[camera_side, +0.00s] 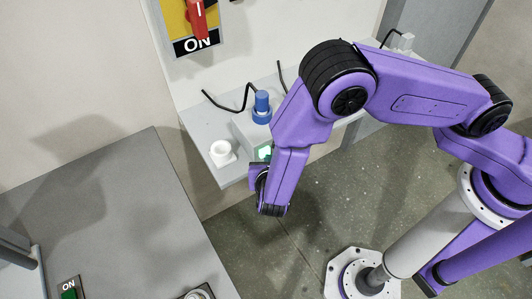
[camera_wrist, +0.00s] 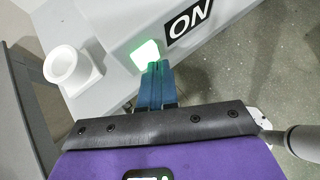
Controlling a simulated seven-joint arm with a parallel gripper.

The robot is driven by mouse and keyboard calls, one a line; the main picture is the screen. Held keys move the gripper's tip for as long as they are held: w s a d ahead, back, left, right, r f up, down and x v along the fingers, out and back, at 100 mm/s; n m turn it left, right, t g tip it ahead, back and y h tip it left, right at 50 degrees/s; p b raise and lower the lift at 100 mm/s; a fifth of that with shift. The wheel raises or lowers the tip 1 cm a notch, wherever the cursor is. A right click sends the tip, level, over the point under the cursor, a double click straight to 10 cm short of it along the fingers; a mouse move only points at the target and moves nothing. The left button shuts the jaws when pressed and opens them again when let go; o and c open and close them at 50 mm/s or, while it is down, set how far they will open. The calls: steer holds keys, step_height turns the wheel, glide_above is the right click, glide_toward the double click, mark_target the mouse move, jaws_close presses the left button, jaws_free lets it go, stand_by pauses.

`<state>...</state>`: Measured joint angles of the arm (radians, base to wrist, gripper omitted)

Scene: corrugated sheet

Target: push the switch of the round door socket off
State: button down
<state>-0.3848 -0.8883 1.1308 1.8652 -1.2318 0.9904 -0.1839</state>
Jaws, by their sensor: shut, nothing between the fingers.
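A grey box (camera_side: 243,132) on the shelf has a blue round plug (camera_side: 262,107) standing upright on top. A switch (camera_side: 265,152) on its front glows green, partly hidden by my arm in the side view. In the wrist view the switch (camera_wrist: 146,53) is a lit, green-edged white square beside a black "ON" label (camera_wrist: 188,22). My gripper (camera_wrist: 158,66) is shut and empty, its blue fingertips just below the switch in the picture; I cannot tell whether they touch it. In the side view its fingers are hidden. No part is clearly identifiable as the round door socket.
A white round cup-like fitting (camera_side: 222,153) stands left of the box; it also shows in the wrist view (camera_wrist: 68,66). A yellow panel with a red switch (camera_side: 198,18) hangs above. A grey table (camera_side: 120,215) at lower left carries another green "ON" switch (camera_side: 69,291).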

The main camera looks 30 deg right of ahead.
steer(key=shift+s, duration=0.75)
steer(key=shift+s, duration=3)
steer(key=w+d+r+m+g, duration=0.1)
steer(key=d+r+m+g, duration=0.1)
steer(key=d+r+m, duration=0.45)
steer(key=s+d+r+m+g+y, duration=0.6)
steer(key=s+d+r+m, duration=0.5)
steer(key=d+r, duration=0.5)
steer(key=shift+s+d+r+g, duration=0.2)
steer(key=shift+s+d+g, duration=0.4)
steer(key=shift+s, duration=0.6)
